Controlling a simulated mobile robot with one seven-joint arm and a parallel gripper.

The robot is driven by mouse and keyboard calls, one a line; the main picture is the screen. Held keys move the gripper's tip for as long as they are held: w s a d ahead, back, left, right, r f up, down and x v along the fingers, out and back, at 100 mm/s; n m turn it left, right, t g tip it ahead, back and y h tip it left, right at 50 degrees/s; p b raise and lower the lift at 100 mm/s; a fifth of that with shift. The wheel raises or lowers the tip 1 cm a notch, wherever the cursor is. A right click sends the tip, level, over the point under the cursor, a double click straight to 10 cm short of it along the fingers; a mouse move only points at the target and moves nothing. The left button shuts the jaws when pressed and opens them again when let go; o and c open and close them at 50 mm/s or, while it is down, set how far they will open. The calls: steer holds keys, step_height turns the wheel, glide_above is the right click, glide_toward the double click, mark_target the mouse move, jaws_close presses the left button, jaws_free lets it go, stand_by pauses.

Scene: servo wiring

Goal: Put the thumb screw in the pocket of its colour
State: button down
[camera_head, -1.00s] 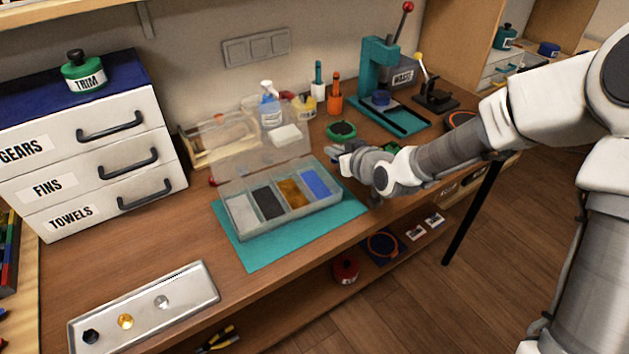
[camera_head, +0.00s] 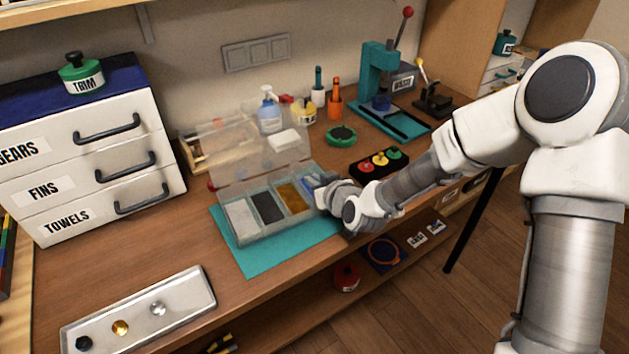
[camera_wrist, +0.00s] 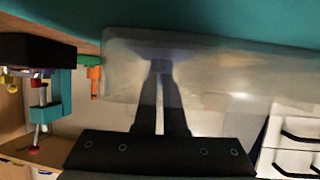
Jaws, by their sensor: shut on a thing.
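The clear compartment box (camera_head: 262,238) stands with its lid raised on a teal mat. Its row of pockets runs from a silver one (camera_head: 240,215) through a black one (camera_head: 267,207) and a gold one (camera_head: 292,197) to a blue one (camera_head: 308,184) at the right. My gripper (camera_head: 318,187) is at the blue pocket, partly covering it. In the wrist view my gripper (camera_wrist: 161,72) is shut on a small blurred bluish thing (camera_wrist: 160,62), apparently the thumb screw, seen through clear plastic. Its exact height relative to the pocket cannot be told.
A metal tray (camera_head: 190,318) at the front left holds black, gold and silver screws. The teal mat (camera_head: 262,266) lies under the box. A black block with coloured knobs (camera_head: 379,163) and a green round tin (camera_head: 341,136) stand behind my wrist. A drawer unit (camera_head: 85,150) is at the left.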

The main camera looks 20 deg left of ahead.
steer(key=shift+f, duration=0.15)
steer(key=c, duration=1.3)
jaws_free()
steer(key=shift+r, duration=0.2)
steer(key=shift+s+d+r, duration=0.15)
steer(key=shift+s+d, duration=0.05)
steer(key=p+v, duration=0.1)
steer(key=v, duration=1)
steer(key=shift+s+d+p, duration=0.15)
steer(key=shift+p, duration=0.15)
steer(key=shift+r, duration=0.1)
